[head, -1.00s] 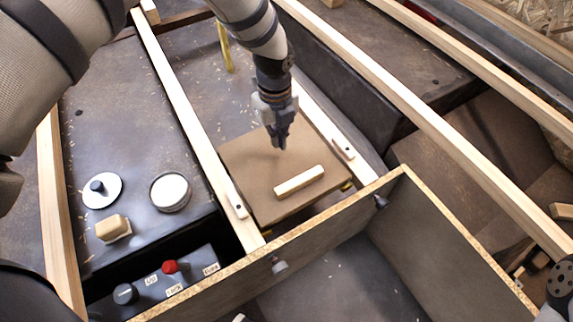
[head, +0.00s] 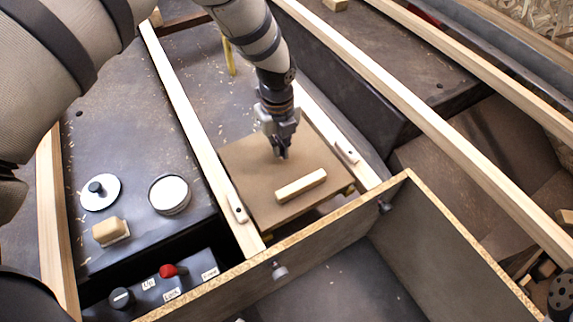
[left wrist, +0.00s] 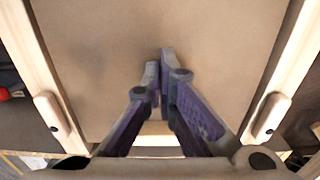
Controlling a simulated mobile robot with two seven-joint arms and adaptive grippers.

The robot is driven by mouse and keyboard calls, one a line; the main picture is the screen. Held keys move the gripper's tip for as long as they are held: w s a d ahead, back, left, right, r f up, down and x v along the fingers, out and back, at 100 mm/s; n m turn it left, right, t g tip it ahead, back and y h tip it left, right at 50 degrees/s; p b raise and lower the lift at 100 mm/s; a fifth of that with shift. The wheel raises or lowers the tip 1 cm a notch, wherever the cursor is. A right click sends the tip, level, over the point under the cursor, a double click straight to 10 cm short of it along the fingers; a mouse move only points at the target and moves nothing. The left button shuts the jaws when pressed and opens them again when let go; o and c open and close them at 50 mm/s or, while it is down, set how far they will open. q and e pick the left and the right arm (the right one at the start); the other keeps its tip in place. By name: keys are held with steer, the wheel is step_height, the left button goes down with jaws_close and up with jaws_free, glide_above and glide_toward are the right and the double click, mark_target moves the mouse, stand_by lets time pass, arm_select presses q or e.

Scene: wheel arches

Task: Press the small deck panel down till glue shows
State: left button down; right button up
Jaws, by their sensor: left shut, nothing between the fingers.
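The small deck panel (head: 245,168) is a flat brown board lying between two pale wooden rails. A pale wooden strip (head: 301,186) lies on its near part. The panel fills much of the left wrist view (left wrist: 170,28). My left gripper (head: 281,156) is shut and empty, pointing down at the panel's middle; I cannot tell whether its tips touch the panel. Its closed fingers also show in the left wrist view (left wrist: 160,70). A small wooden tab sits on the left rail (head: 237,208) and another on the right rail (head: 347,152). No glue is clearly visible. My right gripper is not in view.
A box wall (head: 330,222) of chipboard stands just in front of the panel. On the left are a round tin (head: 169,194), a white disc with a dark knob (head: 100,192), a wood-backed block (head: 110,231) and a switch box with a red knob (head: 168,270).

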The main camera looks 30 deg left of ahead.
mark_target(279, 159)
arm_select(q)
steer(key=shift+f+b, duration=0.6)
steer(key=shift+f, duration=0.4)
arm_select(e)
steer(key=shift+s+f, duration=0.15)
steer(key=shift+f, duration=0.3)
arm_select(q)
steer(key=shift+s+f, duration=0.2)
stand_by(3.4)
step_height(279, 159, up, 8)
steer(key=p, duration=0.6)
steer(key=shift+w, duration=0.2)
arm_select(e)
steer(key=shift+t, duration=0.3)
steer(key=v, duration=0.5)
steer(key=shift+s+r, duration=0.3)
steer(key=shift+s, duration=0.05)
arm_select(q)
steer(key=shift+r, duration=0.15)
